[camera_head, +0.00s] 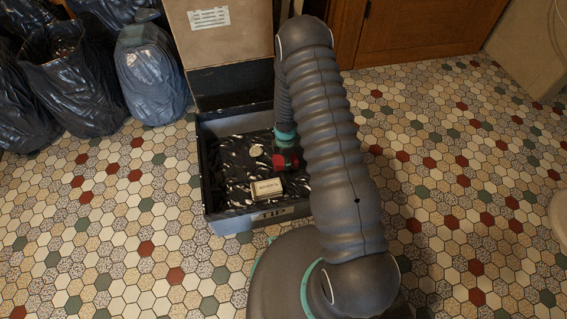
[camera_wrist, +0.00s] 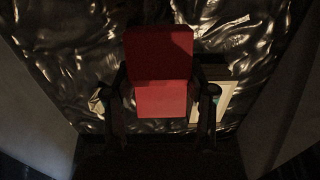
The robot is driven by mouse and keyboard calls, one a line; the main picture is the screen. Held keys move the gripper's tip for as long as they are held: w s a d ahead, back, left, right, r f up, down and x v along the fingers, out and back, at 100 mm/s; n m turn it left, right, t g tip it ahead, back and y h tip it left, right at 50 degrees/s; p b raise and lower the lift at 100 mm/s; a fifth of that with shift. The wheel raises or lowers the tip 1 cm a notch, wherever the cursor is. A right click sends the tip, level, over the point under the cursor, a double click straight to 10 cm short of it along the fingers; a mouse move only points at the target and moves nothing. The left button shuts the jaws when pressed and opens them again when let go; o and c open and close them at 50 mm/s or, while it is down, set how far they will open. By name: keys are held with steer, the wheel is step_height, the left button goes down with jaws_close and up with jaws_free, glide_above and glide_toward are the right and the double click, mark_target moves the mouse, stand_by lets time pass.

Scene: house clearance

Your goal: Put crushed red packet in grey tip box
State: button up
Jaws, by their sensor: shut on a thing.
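The red packet (camera_wrist: 160,98) is between the two fingers of my gripper (camera_wrist: 162,125) in the wrist view, with black lining behind it. In the head view a small part of the red packet (camera_head: 281,161) shows at my gripper (camera_head: 288,158), inside the outline of the grey tip box (camera_head: 262,223). My gripper is shut on the packet. The box is open at the top and lined with shiny black plastic. Whether the packet touches the lining cannot be told.
A pale framed or boxed item (camera_head: 266,188) and a small round pale thing (camera_head: 256,151) lie on the lining. Several dark filled bags (camera_head: 150,75) stand at the upper left. A cardboard panel (camera_head: 222,45) rises behind the box. The tiled floor to the right is clear.

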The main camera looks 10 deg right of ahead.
steer(key=shift+w+d+f, duration=0.1)
steer(key=shift+w+f, duration=0.6)
steer(key=shift+w, duration=0.3)
steer(key=shift+f, duration=1.9)
steer(key=shift+f+b, duration=0.1)
steer(key=shift+b, duration=0.2)
steer(key=shift+f, duration=0.15)
steer(key=o, duration=0.9)
steer(key=shift+o, duration=0.2)
